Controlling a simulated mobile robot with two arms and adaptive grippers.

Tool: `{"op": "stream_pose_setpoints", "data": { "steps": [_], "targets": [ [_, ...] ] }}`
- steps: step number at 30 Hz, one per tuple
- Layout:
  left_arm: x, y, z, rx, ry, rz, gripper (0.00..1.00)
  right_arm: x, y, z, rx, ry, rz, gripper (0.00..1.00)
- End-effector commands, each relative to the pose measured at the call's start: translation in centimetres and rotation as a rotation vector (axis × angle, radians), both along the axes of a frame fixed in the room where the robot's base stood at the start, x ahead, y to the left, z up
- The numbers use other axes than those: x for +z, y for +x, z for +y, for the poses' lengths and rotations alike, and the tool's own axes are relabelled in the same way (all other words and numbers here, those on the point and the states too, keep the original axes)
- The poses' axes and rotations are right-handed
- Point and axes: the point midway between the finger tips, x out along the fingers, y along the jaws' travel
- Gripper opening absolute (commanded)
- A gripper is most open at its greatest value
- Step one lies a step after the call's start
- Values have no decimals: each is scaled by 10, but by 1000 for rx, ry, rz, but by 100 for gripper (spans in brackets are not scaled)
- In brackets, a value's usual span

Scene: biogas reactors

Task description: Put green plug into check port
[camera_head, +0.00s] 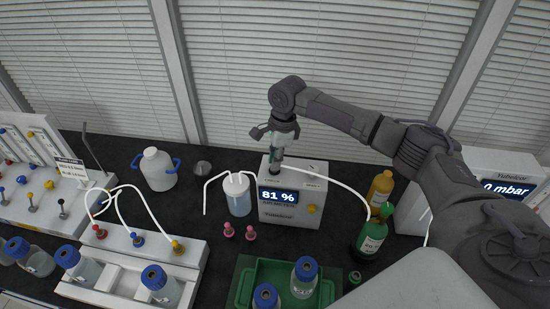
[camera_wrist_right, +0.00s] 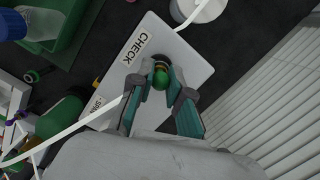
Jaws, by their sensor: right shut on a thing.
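My right gripper (camera_head: 275,160) is over the top of the grey box (camera_head: 292,207) with the "81 %" display. In the right wrist view, its two teal-padded fingers (camera_wrist_right: 160,88) are shut on the green plug (camera_wrist_right: 159,79). The plug is right beside the label "CHECK" (camera_wrist_right: 136,47) on the box's top, with a dark and yellowish ring under it. The check port itself is hidden behind the plug and fingers. I cannot tell whether the plug is in the port or just above it. My left gripper is not in view.
A white tube (camera_head: 335,178) runs from the box's top to a green bottle (camera_head: 371,238). A clear bottle (camera_head: 238,200) with a tube stands left of the box, near two pink plugs (camera_head: 250,232). A green tray (camera_head: 247,282) with blue-capped bottles is in front.

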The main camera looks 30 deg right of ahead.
Motion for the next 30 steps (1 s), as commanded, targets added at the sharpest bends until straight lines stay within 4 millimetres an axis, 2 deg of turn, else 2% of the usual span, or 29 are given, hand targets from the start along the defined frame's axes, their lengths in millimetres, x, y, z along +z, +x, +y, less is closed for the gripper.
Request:
{"op": "stream_pose_setpoints", "data": {
  "steps": [9,10,14,15,25,30],
  "targets": [
    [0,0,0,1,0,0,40,0,0,0,0,1,0,0],
    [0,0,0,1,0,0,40,0,0,0,0,1,0,22],
    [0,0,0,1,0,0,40,0,0,0,0,1,0,44],
    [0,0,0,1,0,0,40,0,0,0,0,1,0,46],
    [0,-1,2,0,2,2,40,4,0,0,0,1,-1,46],
    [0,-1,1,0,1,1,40,28,0,-3,0,2,-5,46]
  ]
}}
